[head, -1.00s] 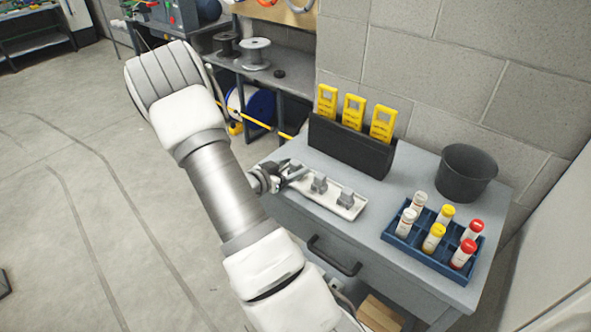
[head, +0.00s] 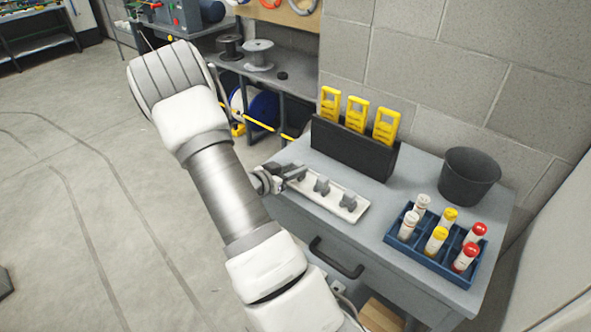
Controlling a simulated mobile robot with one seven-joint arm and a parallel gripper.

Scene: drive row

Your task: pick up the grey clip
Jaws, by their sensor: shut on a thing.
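A long white tray (head: 333,211) lies on the grey cabinet top, left of its middle. Two grey clips stand in it, one near the middle (head: 321,187) and one toward the right end (head: 347,202). My gripper (head: 292,174) is at the left end of the tray, low over it. It is shut on a grey clip (head: 299,172), of which only a little shows. My own arm and the jaws hide much of this end, so I cannot tell if the held clip still touches the tray.
A dark holder (head: 350,150) with yellow tools stands behind the tray. A dark bucket (head: 470,178) and a blue rack (head: 408,240) with several capped tubes are to the right. Bare cabinet top lies between tray and rack. A drawer handle (head: 335,258) juts out in front.

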